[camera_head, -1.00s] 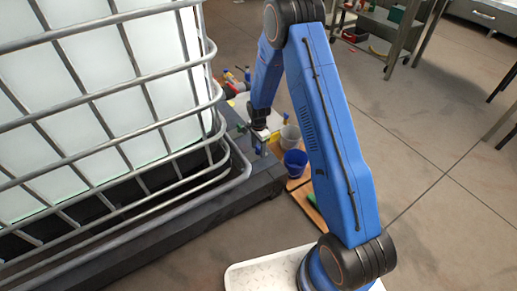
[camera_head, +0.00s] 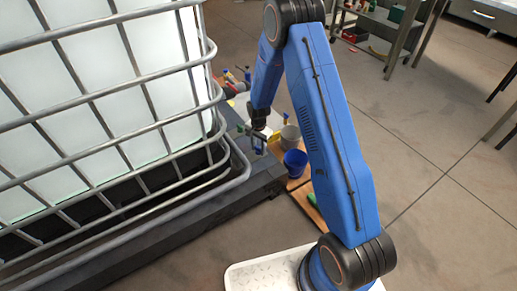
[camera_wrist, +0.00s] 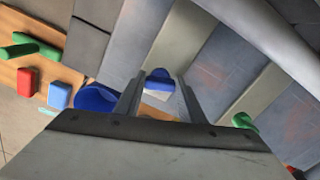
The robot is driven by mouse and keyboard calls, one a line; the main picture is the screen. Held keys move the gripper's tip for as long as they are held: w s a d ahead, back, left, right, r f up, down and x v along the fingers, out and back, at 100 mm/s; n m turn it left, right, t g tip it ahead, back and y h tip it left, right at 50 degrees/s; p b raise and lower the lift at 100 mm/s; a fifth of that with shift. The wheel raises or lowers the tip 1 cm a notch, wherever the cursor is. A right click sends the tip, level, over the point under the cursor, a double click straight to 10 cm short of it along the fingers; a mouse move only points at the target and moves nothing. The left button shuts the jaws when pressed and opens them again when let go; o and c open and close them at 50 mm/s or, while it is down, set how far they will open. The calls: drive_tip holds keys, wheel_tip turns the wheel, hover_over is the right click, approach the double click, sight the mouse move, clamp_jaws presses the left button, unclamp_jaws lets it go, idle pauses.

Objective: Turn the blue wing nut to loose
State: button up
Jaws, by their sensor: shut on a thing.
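The blue wing nut (camera_wrist: 158,77) shows in the wrist view as a small rounded blue piece between the tips of my two fingers. My gripper (camera_wrist: 159,92) is shut on it, one finger at each side. Pale material shows just below it, and how it is mounted is hidden. In the head view my gripper (camera_head: 259,138) points down beside the dark base of the caged tank. There the nut is too small and covered to make out clearly.
A caged white tank (camera_head: 90,90) stands at the left on a dark base (camera_head: 150,215). A blue bucket (camera_head: 295,162) and a grey bucket (camera_head: 290,136) stand close right of my gripper. In the wrist view, green, red and blue pieces lie on a wooden board (camera_wrist: 68,75).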

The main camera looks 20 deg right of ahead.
drive_tip(key=n, duration=0.4)
drive_tip(key=shift+n, duration=0.3)
drive_tip(key=n, duration=3.5)
drive_tip(key=shift+n, duration=0.3)
